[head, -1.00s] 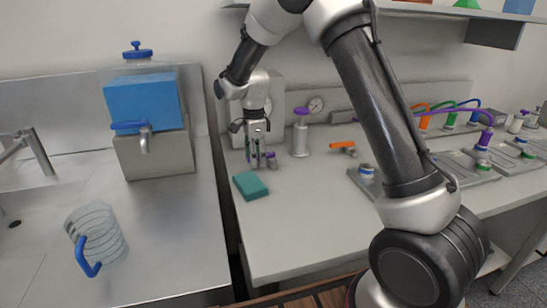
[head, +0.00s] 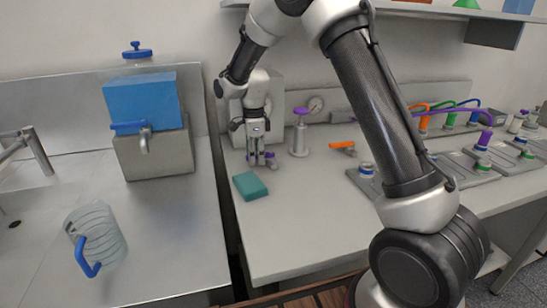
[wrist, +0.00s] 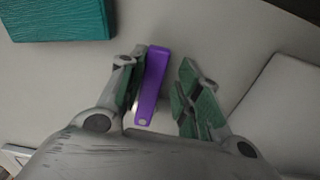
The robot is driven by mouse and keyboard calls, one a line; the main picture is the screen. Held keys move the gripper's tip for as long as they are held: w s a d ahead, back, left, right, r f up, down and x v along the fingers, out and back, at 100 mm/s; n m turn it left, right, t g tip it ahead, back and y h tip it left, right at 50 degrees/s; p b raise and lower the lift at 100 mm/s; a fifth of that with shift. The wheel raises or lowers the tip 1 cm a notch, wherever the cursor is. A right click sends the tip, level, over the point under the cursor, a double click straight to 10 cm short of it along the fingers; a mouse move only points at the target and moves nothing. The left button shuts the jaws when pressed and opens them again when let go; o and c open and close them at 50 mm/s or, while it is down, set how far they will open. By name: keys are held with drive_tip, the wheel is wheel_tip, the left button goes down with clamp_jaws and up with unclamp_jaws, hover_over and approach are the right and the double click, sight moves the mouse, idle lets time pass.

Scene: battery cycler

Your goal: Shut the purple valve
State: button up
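The purple valve's lever (wrist: 152,85) lies between the fingers of my gripper (wrist: 164,88) in the wrist view. It is close along the left finger, and I cannot tell whether they touch. A clear gap separates it from the right finger. My gripper is open. The valve's body is mostly hidden by the gripper.
A teal block (head: 250,187) lies just in front of my gripper, and it also shows in the wrist view (wrist: 62,18). A post with a purple top (head: 300,135) and an orange-handled valve (head: 343,147) stand to the right. The front of the bench is clear.

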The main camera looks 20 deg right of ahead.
wheel_tip(320, 180, up, 8)
drive_tip(key=shift+w, duration=0.2)
idle(0.4)
drive_tip(key=s+n, duration=0.1)
drive_tip(key=n, duration=0.1)
drive_tip(key=s+f+n, duration=0.1)
drive_tip(key=n, duration=0.2)
drive_tip(key=s+d+f+n, duration=0.1)
drive_tip(key=n, duration=0.1)
drive_tip(key=shift+s+d+f+n+g, duration=0.1)
drive_tip(key=shift+s+f+n+g, duration=0.15)
drive_tip(key=shift+n+g, duration=0.15)
drive_tip(key=s+d+r+n+t, duration=0.1)
drive_tip(key=s+d+r+n, duration=0.2)
drive_tip(key=s+d, duration=0.3)
drive_tip(key=s+d+r+n+t, duration=0.2)
drive_tip(key=s+d+r+n, duration=0.2)
drive_tip(key=s, duration=1.1)
drive_tip(key=s+d+r+n+t, duration=0.2)
drive_tip(key=s+d+r+n, duration=0.1)
drive_tip(key=s+d+r, duration=0.4)
drive_tip(key=shift+s+d+r+n, duration=0.15)
drive_tip(key=shift+s+d+n, duration=0.25)
drive_tip(key=shift+s+d, duration=1.15)
